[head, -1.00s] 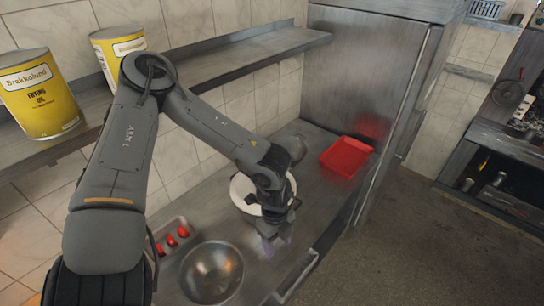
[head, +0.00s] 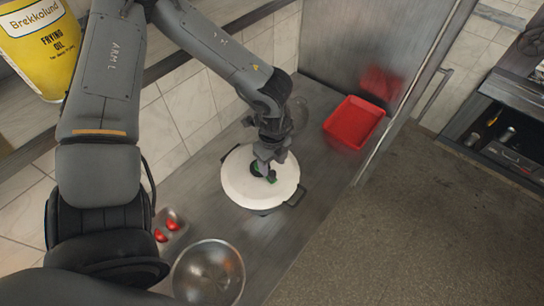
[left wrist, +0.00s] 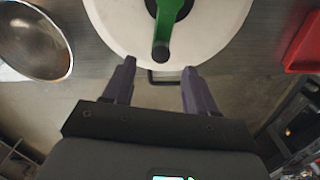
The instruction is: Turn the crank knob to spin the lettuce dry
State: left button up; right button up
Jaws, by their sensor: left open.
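The salad spinner (head: 240,192) stands on the metal counter with its round white lid on; the lid also fills the top of the left wrist view (left wrist: 120,30). A green crank (left wrist: 167,18) crosses the lid and ends in a dark rounded knob (left wrist: 160,52). In the head view the crank (head: 271,178) is partly hidden by my gripper. My left gripper (left wrist: 159,68) is open above the lid, its two purple fingers on either side of the knob in the picture. I cannot tell if they touch it. Any lettuce is hidden under the lid. My right gripper is not in view.
A metal bowl (head: 209,272) and a small tray with red items (head: 162,236) are at the spinner's left. A red bin (head: 354,122) stands behind it to the right. A tiled wall, a shelf with an oil tin (head: 40,45) and a steel cabinet border the counter.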

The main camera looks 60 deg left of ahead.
aim_at(272, 173)
pick_arm(q)
notch_tip(272, 173, down, 4)
jog(key=shift+f+b, duration=0.25)
jog(key=shift+b, duration=0.8)
jog(key=shift+f+b, duration=0.55)
jog(key=shift+f, duration=0.45)
jog(key=shift+c, duration=0.3)
grip_shut()
